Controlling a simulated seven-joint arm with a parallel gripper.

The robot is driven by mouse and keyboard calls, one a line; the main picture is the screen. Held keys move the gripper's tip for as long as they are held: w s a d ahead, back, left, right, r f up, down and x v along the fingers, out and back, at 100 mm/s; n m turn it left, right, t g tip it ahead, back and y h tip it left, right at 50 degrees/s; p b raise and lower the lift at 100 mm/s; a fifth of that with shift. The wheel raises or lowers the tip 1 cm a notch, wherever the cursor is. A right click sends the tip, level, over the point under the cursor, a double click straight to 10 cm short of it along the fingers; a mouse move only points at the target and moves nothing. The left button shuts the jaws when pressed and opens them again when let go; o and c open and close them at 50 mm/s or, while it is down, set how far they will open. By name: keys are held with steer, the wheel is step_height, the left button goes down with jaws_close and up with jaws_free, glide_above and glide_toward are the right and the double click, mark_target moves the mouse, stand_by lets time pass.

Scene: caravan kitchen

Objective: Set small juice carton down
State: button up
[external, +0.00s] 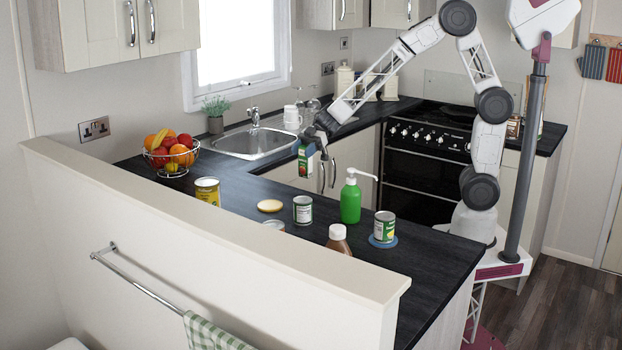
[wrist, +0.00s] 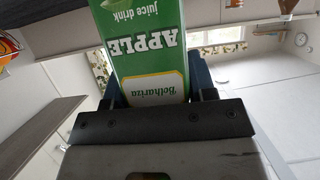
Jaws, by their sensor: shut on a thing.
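The small juice carton (external: 306,161) is green and white. My gripper (external: 318,144) is shut on it and holds it up near the inner edge of the dark counter, in front of the sink, in the external view. In the wrist view the carton (wrist: 142,50) fills the space between the fingers, with its "APPLE" and "juice drink" print upside down. Its far end is cut off by the top of the wrist view.
A fruit basket (external: 171,155) stands at the left.

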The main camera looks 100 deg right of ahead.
steer(key=shift+w, duration=0.1)
steer(key=w+d+f, duration=0.1)
steer(key=w+d, duration=0.1)
steer(key=w, duration=1.3)
steer(key=shift+w+f, duration=0.25)
steer(key=shift+w, duration=0.15)
steer(key=shift+f, duration=1.75)
steer(key=shift+f, duration=0.15)
steer(key=o, duration=1)
steer(key=shift+r, duration=0.2)
steer(key=v, duration=1.2)
